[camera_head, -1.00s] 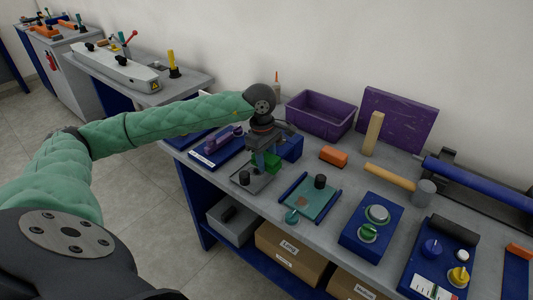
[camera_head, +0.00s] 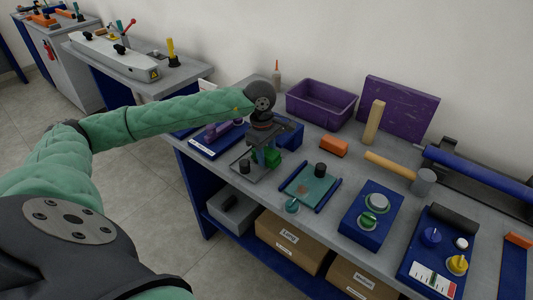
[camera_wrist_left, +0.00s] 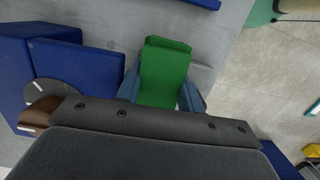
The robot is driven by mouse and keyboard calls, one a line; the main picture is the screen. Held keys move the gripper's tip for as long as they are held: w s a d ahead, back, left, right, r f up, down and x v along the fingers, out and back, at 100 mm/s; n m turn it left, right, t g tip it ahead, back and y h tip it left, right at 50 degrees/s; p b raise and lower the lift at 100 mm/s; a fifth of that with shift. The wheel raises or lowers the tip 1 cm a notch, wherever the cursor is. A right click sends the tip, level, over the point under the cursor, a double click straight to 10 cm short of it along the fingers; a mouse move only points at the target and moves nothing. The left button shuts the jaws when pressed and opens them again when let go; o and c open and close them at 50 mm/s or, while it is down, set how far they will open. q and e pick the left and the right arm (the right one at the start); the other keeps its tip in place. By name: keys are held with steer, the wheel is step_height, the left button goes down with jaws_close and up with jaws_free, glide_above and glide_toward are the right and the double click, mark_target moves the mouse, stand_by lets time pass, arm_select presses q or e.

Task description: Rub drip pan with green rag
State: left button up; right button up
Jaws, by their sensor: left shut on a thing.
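The drip pan (camera_head: 243,178) is a shallow grey tray near the front left of the bench, with a black knob standing at its left. My left gripper (camera_head: 269,160) points down over the back right part of the pan and is shut on the green rag (camera_head: 274,158). In the left wrist view the green rag (camera_wrist_left: 165,75) is a bright green folded pad between the two blue fingers (camera_wrist_left: 160,95). Whether the rag touches the pan is hard to tell. The gripper hides part of the pan. My right gripper is not in view.
A blue box (camera_head: 290,133) stands close behind the gripper. A blue tray with a purple tool (camera_head: 218,131) lies to the left. A teal plate (camera_head: 309,186) between blue bars lies to the right. A purple bin (camera_head: 320,104) stands at the back.

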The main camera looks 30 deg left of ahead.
arm_select(q)
steer(key=shift+f+b, duration=0.9)
steer(key=shift+f, duration=0.05)
stand_by(0.4)
